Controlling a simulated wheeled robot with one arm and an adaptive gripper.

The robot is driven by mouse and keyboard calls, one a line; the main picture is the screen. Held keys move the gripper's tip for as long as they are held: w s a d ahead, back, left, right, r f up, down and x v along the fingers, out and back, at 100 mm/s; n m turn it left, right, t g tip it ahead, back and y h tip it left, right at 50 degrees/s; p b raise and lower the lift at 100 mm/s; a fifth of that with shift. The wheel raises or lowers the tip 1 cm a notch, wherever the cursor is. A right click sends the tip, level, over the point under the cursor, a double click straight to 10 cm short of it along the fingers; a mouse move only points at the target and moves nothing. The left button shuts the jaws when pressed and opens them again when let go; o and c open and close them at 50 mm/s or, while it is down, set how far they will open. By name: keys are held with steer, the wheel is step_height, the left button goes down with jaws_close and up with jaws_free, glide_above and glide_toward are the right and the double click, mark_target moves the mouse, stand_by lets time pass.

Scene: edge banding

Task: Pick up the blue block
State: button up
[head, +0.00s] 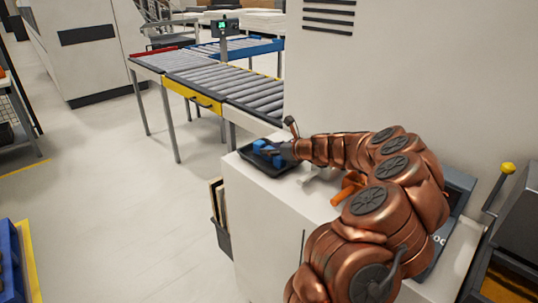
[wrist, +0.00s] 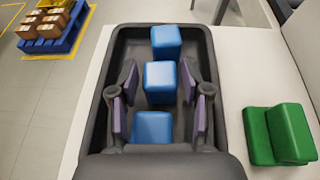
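Three blue blocks stand in a row in a dark tray (wrist: 117,50) in the wrist view: a far block (wrist: 166,42), a middle block (wrist: 159,82) and a near block (wrist: 153,127). My gripper (wrist: 158,76) is open, with its purple pads on either side of the middle block. Narrow gaps seem to show between pads and block; contact is hard to tell. In the head view, my gripper (head: 284,150) is over the tray (head: 248,159), hiding part of it, and blue (head: 261,146) shows beside it.
Green blocks (wrist: 278,135) lie on the white top right of the tray. In the head view, an orange object (head: 348,188) lies near my arm. A roller conveyor (head: 215,78) stands behind the white cabinet (head: 258,205). The tray walls are close around my fingers.

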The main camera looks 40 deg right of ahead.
steer(key=c, duration=0.8)
steer(key=shift+r, duration=0.1)
